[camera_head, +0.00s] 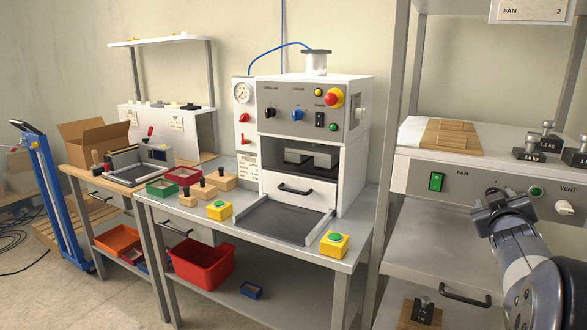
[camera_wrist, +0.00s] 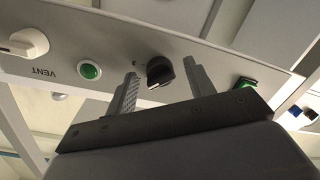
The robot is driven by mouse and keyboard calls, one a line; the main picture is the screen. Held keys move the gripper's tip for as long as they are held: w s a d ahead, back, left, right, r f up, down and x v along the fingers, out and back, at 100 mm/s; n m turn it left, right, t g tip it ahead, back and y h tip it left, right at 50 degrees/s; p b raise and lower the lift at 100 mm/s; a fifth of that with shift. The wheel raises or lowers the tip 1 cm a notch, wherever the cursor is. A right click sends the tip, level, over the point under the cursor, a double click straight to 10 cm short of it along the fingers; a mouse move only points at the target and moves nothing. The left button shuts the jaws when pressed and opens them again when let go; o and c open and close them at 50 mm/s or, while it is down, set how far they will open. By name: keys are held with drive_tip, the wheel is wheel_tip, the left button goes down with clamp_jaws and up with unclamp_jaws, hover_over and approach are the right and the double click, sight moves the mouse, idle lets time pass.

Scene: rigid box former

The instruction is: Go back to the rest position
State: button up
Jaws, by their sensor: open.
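Nothing is held. The knob is hidden behind my gripper in the head view. A green button (camera_wrist: 90,70) and a white vent knob (camera_wrist: 24,43) lie left of the fingers in the wrist view.
A green rocker switch (camera_head: 437,181) is left of my gripper. Black weights (camera_head: 530,150) and a wooden block (camera_head: 450,136) stand above the panel. A shelf upright (camera_head: 400,100) separates this from the box former (camera_head: 310,140) and its bench. A drawer handle (camera_head: 465,294) sticks out below.

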drive_tip(key=shift+s, duration=0.1)
drive_tip(key=s+a+m+p, duration=0.4)
drive_tip(key=s+a+m, duration=0.1)
drive_tip(key=s+m, duration=0.3)
drive_tip(key=shift+s+m+t, duration=0.3)
drive_tip(key=shift+s, duration=0.35)
idle(1.9)
drive_tip(key=shift+a, duration=0.1)
